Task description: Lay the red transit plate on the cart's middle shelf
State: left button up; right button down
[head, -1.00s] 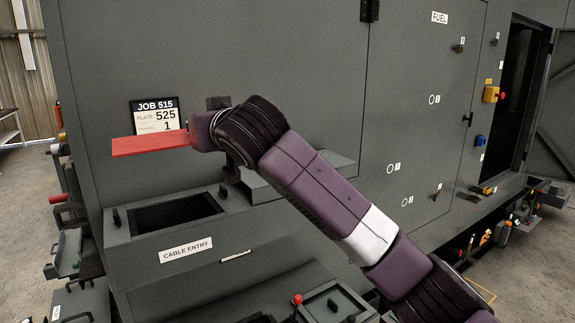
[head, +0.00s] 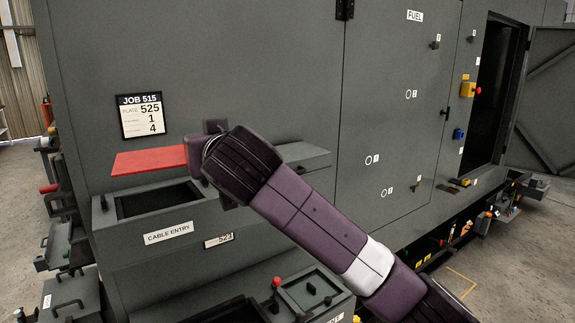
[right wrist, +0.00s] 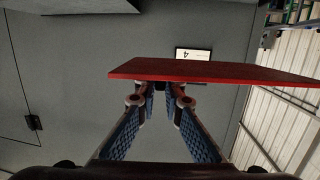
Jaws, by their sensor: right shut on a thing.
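The red transit plate (head: 150,161) is a flat red slab. In the head view it is level, above the cable entry opening and in front of the enclosure's wall. My right gripper (right wrist: 175,92) is shut on the plate, which also shows in the right wrist view (right wrist: 210,71). In the head view my purple right arm hides the fingers and the plate's right end. My left gripper is not in view. I cannot make out the cart or its middle shelf for certain.
The cable entry box (head: 166,239) juts out below the plate, with a dark opening. A job card (head: 141,116) is on the wall behind. A grey lidded box with a red knob (head: 310,294) stands lower down. The floor at the right (head: 500,265) is partly clear.

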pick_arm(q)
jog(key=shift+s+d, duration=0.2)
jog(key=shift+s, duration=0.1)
pick_arm(e)
jog(key=s+d+f+m+g+h, duration=0.1)
jog(key=s+d+f+m+h, duration=0.4)
jog(key=s+d+f, duration=0.3)
jog(key=s+d+f+m+g+h, duration=0.1)
jog(key=s+d+f+m+h, duration=0.4)
jog(key=d+f, duration=0.8)
jog(key=s+d+f+m+g+h, duration=0.2)
jog(key=s+d+f+m+h, duration=0.3)
jog(key=s+d+f+h, duration=0.5)
jog(key=s+d, duration=0.2)
jog(key=d, duration=0.2)
jog(key=shift+s+d+f+m, duration=0.3)
jog(key=shift+s+d+m, duration=0.05)
jog(key=shift+d+m, duration=0.05)
